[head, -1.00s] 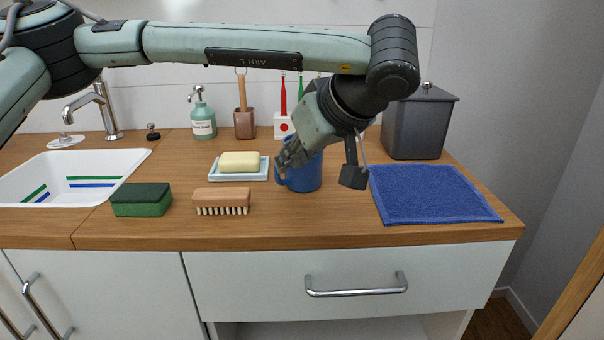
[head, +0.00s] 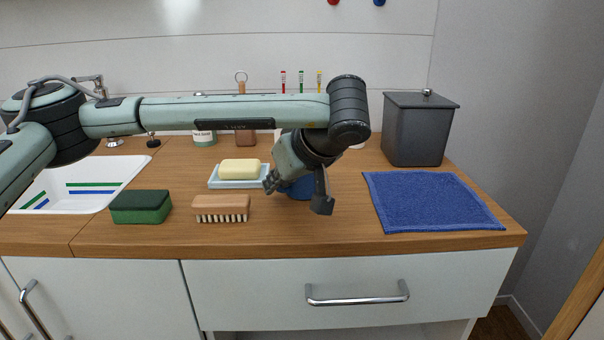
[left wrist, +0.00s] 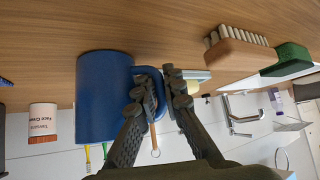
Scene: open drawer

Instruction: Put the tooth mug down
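The tooth mug is a blue mug (head: 301,189), mostly hidden behind my left gripper in the head view. In the left wrist view the mug (left wrist: 103,100) fills the left middle, and its handle lies between the two fingers. My left gripper (head: 272,184) is closed around that handle; its fingertips (left wrist: 162,85) show close together in the left wrist view. The mug looks upright and low over the wooden counter (head: 270,235). I cannot tell whether its base touches the wood. My right gripper is not in view.
A soap dish with soap (head: 239,172) stands left of the mug, with a brush (head: 221,208) and green sponge (head: 141,207) nearer the front. A blue towel (head: 430,202) and grey bin (head: 418,130) are on the right. Bare wood lies in front of the mug.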

